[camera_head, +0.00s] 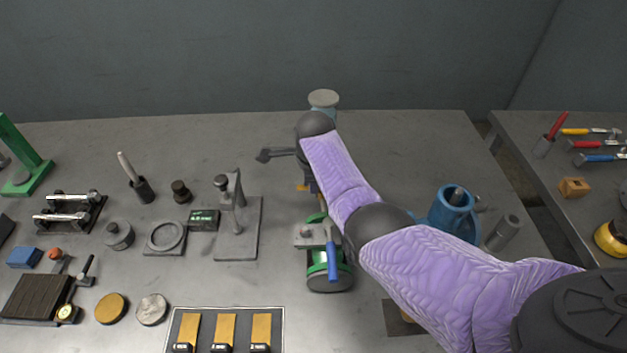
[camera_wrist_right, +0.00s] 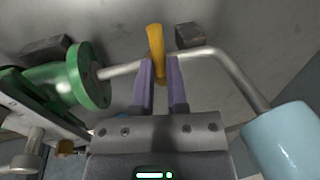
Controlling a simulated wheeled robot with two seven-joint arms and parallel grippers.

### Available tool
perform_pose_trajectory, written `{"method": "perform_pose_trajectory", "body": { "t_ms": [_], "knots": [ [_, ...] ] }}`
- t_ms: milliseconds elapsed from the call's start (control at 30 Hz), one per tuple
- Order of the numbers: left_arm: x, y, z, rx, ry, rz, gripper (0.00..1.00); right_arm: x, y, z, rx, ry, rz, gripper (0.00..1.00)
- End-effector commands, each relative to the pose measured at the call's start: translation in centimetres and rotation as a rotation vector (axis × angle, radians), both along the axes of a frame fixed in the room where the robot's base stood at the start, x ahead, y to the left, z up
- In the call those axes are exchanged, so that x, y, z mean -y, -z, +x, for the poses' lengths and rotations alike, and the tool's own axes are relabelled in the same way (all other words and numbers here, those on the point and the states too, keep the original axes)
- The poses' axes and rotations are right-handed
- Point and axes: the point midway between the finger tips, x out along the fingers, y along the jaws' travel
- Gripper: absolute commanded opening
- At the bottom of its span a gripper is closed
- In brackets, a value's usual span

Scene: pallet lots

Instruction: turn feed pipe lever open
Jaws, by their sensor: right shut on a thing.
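The yellow feed pipe lever (camera_wrist_right: 155,45) stands between the two purple fingers of my right gripper (camera_wrist_right: 160,85) in the right wrist view. The gripper is shut on it. The bent grey pipe (camera_wrist_right: 235,72) runs behind the lever, from a green flange (camera_wrist_right: 89,76) at left to a light blue cylinder (camera_wrist_right: 283,140) at right. In the head view, a bit of yellow (camera_head: 302,187) shows beside my right arm, which hides most of the pipe and gripper. The blue cylinder (camera_head: 323,100) shows behind my wrist. My left gripper is not in view.
A green machine with a blue handle (camera_head: 333,262) stands just in front of the pipe. A grey stand (camera_head: 237,240) is to its left, and a blue pot-shaped part (camera_head: 453,215) is right of my arm. Bare table (camera_head: 415,140) lies at the back right.

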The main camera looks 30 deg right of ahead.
Motion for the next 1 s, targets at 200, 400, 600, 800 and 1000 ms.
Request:
{"method": "perform_pose_trajectory", "body": {
  "t_ms": [200,400,600,800,1000],
  "knots": [
    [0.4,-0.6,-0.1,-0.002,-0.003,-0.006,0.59,0.0,-0.1,-0.1,-0.001,-0.041,0.0,0.0],
    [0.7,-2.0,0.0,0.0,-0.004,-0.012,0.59,-0.1,-0.3,-0.4,-0.001,-0.16,0.002,0.0],
    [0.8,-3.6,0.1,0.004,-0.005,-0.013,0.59,-0.1,-0.4,-0.8,-0.002,-0.341,0.003,0.0],
    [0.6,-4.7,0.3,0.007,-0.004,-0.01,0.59,0.0,-0.3,-1.2,0.0,-0.531,0.003,0.0],
    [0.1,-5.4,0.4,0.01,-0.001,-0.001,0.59,0.2,-0.1,-1.6,-0.002,-0.72,0.002,0.0]
  ]
}}
